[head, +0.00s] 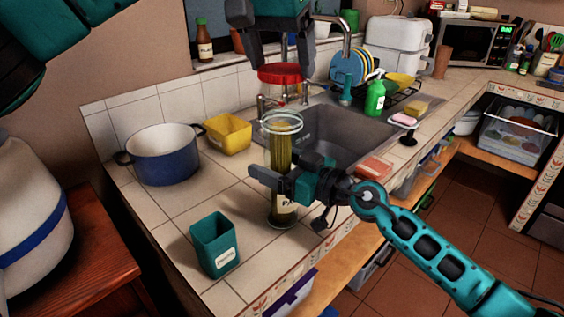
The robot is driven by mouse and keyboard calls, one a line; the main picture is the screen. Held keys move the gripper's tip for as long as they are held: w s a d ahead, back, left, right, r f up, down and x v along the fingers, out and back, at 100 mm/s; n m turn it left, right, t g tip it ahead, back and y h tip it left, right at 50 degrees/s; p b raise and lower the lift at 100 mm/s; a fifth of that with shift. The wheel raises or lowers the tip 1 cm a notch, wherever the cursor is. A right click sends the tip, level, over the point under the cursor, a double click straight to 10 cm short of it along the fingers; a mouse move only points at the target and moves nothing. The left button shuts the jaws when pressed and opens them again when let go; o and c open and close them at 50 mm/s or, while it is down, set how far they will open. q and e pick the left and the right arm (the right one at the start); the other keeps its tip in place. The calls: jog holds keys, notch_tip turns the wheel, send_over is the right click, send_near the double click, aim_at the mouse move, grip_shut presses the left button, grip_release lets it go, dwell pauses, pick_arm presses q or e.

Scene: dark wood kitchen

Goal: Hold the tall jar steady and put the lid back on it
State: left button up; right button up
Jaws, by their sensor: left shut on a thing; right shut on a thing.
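The tall jar (284,155) is clear glass filled with yellow-green sticks and stands upright on the tiled counter. Its top rim is open. My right gripper (268,184) is shut around the jar at its lower middle and hides part of it and its label. My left gripper (279,62) is above the jar, shut on the red lid (281,75). The lid is held roughly level over the jar mouth, with a visible gap between them.
A blue pot (163,160), a yellow container (229,133) and a teal container (215,246) stand left of the jar. The sink (333,137) with its tap (346,40) lies behind and right. A green bottle (375,97) stands beyond it.

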pick_arm(q)
jog(key=shift+f, duration=2.2)
jog(key=shift+s+f, duration=0.1)
jog(key=shift+f, duration=0.05)
jog(key=shift+f, duration=0.75)
jog(key=shift+f, duration=0.6)
pick_arm(e)
grip_shut()
pick_arm(q)
jog(key=shift+a+m+g+h, duration=0.1)
jog(key=shift+m+g+h, duration=0.35)
jog(key=shift+m, duration=1.25)
jog(key=o, duration=0.9)
